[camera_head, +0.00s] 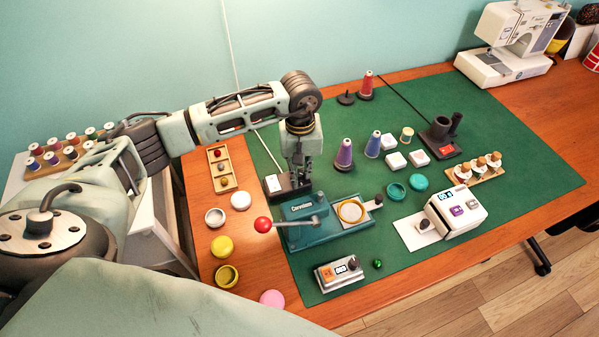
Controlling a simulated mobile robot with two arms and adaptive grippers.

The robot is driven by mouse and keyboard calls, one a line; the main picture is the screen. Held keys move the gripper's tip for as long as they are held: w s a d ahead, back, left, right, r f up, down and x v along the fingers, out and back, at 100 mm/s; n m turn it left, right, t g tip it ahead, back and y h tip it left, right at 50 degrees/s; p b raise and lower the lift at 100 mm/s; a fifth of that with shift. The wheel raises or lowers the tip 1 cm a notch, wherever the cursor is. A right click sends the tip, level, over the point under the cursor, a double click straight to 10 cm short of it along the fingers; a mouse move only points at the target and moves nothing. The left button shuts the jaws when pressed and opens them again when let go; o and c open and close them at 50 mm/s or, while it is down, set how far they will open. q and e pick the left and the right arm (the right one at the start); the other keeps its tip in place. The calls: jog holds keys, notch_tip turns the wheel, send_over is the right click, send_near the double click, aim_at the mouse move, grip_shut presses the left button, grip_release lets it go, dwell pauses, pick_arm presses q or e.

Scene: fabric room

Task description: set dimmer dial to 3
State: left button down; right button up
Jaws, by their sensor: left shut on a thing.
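My left gripper (297,176) points down at the back left of the green mat, behind the teal press. My right gripper is out of view.
The teal press (298,236) with a red-ball lever (263,225) stands just in front of the gripper. A wooden tray (222,152) lies to the left. Thread cones (344,154), a label device (455,213) and a small display box (325,283) stand around the mat.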

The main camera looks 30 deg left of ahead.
pick_arm(q)
jog(key=shift+s+a+m+b, duration=0.1)
jog(key=shift+a+m+b, duration=0.15)
jog(key=shift+m+b, duration=1.2)
jog(key=shift+a+m+b, duration=0.25)
jog(key=shift+m+b, duration=0.8)
jog(key=shift+m, duration=0.7)
jog(key=shift+m+b, duration=0.45)
jog(key=shift+m, duration=0.05)
jog(key=c, duration=2.5)
grip_release()
jog(key=shift+m+b, duration=0.3)
jog(key=shift+m, duration=0.3)
jog(key=shift+r, duration=0.1)
jog(key=shift+c, duration=0.2)
jog(key=o, duration=1)
jog(key=shift+a, duration=0.15)
jog(key=shift+o, duration=0.8)
jog(key=shift+d, duration=0.2)
